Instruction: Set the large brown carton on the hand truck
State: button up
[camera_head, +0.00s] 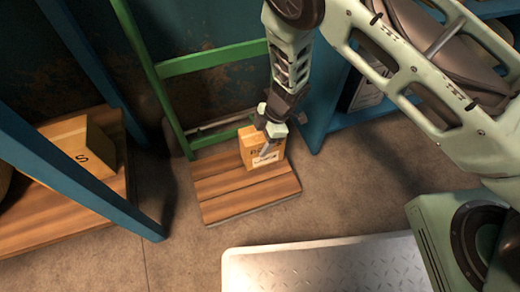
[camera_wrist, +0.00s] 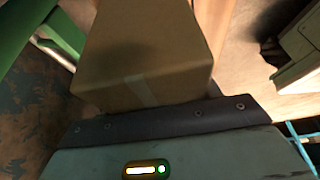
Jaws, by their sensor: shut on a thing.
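The brown carton (camera_head: 250,150), with dark print and a pale label, is at the wooden platform (camera_head: 225,198) of the green-framed hand truck (camera_head: 165,97). It is near the platform's back, in front of the green uprights. I cannot tell whether its base touches the boards or hangs just above them. My gripper (camera_head: 267,147) reaches down from above and is shut on the carton. In the wrist view the carton (camera_wrist: 145,50) fills the upper middle, close against the gripper's dark front edge. The fingertips are largely hidden there.
A blue-framed shelf (camera_head: 65,155) at left holds another brown carton marked S (camera_head: 78,155) on wooden boards. A blue shelf unit (camera_head: 335,120) stands right of the hand truck. A metal tread plate (camera_head: 325,268) lies in front. Bare concrete floor (camera_head: 175,245) shows between them.

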notch_tip(320, 180, down, 3)
jog(key=shift+f+b, duration=0.2)
jog(key=shift+b, duration=0.85)
jog(key=shift+r, duration=0.1)
jog(key=o, duration=1.4)
jog(key=p+v, duration=0.8)
jog(key=v, duration=0.4)
